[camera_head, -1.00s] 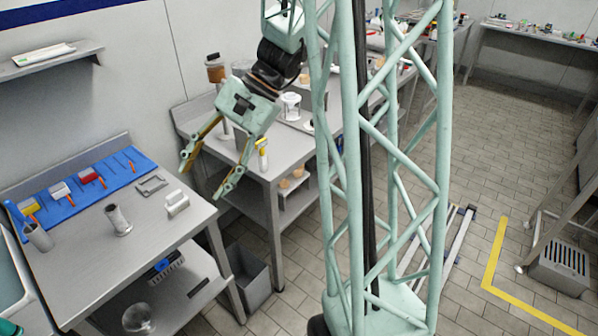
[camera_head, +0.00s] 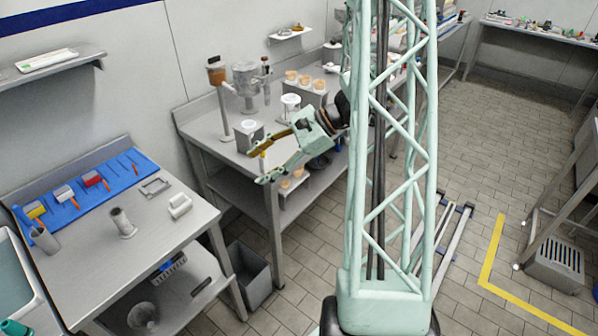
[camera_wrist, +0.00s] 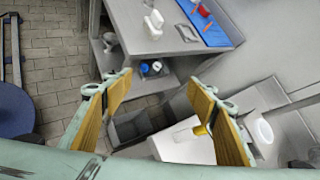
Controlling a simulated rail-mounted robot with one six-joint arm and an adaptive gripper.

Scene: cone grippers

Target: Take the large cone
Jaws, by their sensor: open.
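My gripper (camera_head: 259,165) is open, with nothing between its fingers, near the front left corner of the middle table. It also shows open in the wrist view (camera_wrist: 160,88), its two yellow-padded fingers wide apart. Small tan cups or cones (camera_head: 305,80) stand in a row on a grey stand at the back of the middle table, behind my gripper. More tan pieces (camera_head: 290,180) sit below the tabletop, partly hidden behind my gripper. I cannot tell which of these is the large cone. None of them is clear in the wrist view.
The middle table (camera_head: 196,129) also holds a dispenser with a brown top (camera_head: 217,72) and a white cup on a stand (camera_head: 290,103). The left table (camera_head: 90,235) carries a blue mat (camera_head: 125,168) with tools. A grey bin (camera_head: 249,277) stands on the floor between the tables.

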